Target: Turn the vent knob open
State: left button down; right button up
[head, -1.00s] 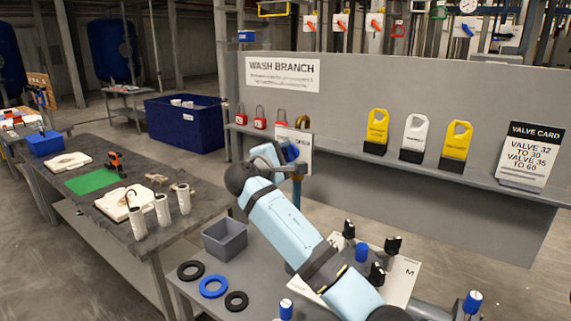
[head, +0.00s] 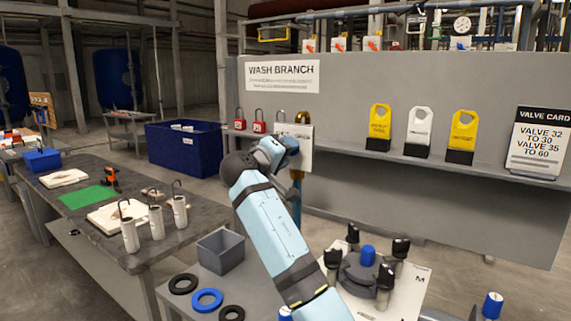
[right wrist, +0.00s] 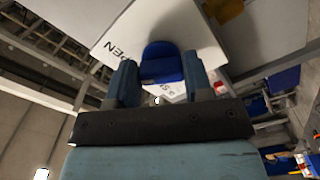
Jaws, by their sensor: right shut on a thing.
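The blue vent knob (right wrist: 162,62) sits between the two fingers of my right gripper (right wrist: 160,82) in the right wrist view. Behind it is a white plate (right wrist: 200,40) with the letters "PEN" readable and other lettering partly hidden. In the head view my right gripper (head: 278,150) reaches the front of the white plate (head: 303,137) on the grey panel, above a brass and blue pipe (head: 297,182). There my gripper mostly covers the knob, so its angle is hard to read. My right gripper is shut on the knob. My left gripper is not in view.
The shelf of the grey panel (head: 400,80) holds red padlocks (head: 258,127), yellow and white tags (head: 419,128) and a valve card (head: 537,145). Below my arm is a table with a grey bin (head: 220,252), rings (head: 207,300) and a black-knobbed fixture (head: 362,270).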

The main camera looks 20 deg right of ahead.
jog(key=m+b, duration=0.2)
jog(key=m, duration=0.1)
jog(key=shift+f, duration=0.1)
dwell(0.6)
jog(key=o, duration=0.9)
jog(key=b+v, duration=0.1)
jog(key=v, duration=1.2)
jog(key=shift+s+a, duration=0.2)
jog(key=shift+a, duration=0.15)
